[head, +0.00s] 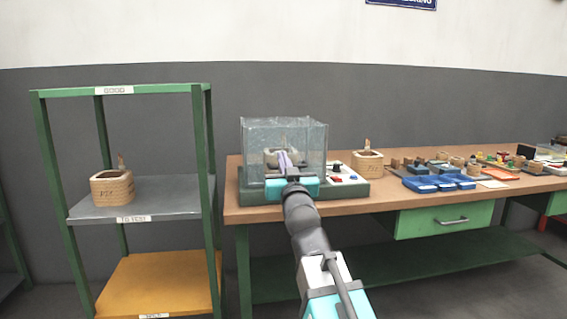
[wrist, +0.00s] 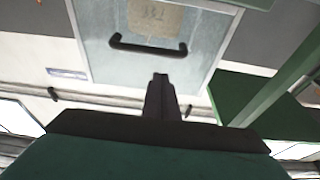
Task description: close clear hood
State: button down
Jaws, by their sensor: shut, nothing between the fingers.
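The clear hood (head: 312,140) stands upright like a box over the green tester base (head: 345,189) on the bench. I cannot tell whether its lower edge touches the base all round. A wooden coil (head: 270,157) shows through it. In the wrist view the hood's front panel (wrist: 103,30) carries a black handle (wrist: 148,49), with the coil (wrist: 155,18) behind it. My gripper (head: 286,158) is in front of the hood and hides part of its front. Its fingers (wrist: 160,76) are shut and empty, pointing at the panel near the handle, apart from it in the picture.
A green shelf (head: 138,197) at left holds another coil (head: 112,187). A third coil (head: 367,164) stands on the bench right of the tester. Blue trays (head: 438,183) and small parts lie further right. The tester's panel with buttons (head: 341,178) is beside the hood.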

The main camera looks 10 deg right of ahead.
jog(key=b+v, duration=0.3)
jog(key=v, duration=0.2)
jog(key=shift+s, duration=0.15)
jog(key=shift+s+f+b, duration=0.1)
jog(key=shift+b, duration=0.4)
jog(key=b+v, duration=0.2)
jog(key=b, duration=0.2)
jog(key=b+v, duration=0.2)
jog(key=b, duration=0.2)
jog(key=shift+f, duration=0.35)
dwell(0.5)
